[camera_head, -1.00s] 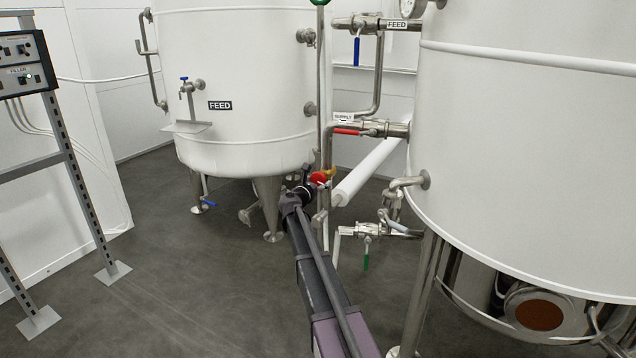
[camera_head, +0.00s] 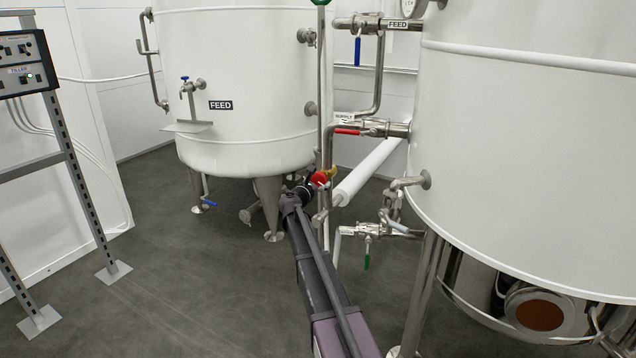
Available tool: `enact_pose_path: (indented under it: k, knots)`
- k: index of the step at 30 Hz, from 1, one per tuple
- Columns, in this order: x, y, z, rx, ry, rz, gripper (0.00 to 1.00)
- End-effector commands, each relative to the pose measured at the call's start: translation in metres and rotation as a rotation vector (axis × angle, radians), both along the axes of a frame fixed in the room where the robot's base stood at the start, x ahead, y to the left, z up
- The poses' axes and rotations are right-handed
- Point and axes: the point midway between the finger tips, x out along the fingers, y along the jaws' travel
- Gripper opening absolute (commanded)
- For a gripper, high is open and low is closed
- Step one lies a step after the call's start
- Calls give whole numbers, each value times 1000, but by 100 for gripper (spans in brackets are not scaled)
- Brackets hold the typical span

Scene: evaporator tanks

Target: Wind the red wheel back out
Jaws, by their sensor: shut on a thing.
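The red wheel (camera_head: 319,178) is small in the head view, low on the pipework between the two white tanks. A yellow part (camera_head: 333,171) shows just to its right. My arm reaches up from the bottom of the view, and my gripper (camera_head: 308,186) is at the wheel's left side, shut on it. The fingers are dark and tiny here, and my wrist hides part of the pipe behind. How far the wheel is turned cannot be told.
The feed tank (camera_head: 245,130) stands behind on the left, and a larger tank (camera_head: 520,160) is close on the right. A red lever (camera_head: 347,131) and a green-handled valve (camera_head: 367,258) are near my arm. A control panel stand (camera_head: 75,185) is at far left. Floor (camera_head: 180,270) is clear between.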

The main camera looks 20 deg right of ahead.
Motion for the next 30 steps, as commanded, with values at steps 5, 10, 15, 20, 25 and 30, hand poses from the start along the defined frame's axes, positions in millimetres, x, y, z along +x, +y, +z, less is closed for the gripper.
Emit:
enact_pose_path:
  k: [5,10,15,20,25,30]
  knots:
    - [-1,-2,0,93,-118,-5,43]
    - [0,-2,0,191,-245,-6,43]
    - [0,-2,1,290,-373,-7,43]
    - [0,-2,1,383,-492,-7,43]
    - [0,-2,1,483,-620,-7,43]
    - [0,-2,2,582,-748,-9,43]
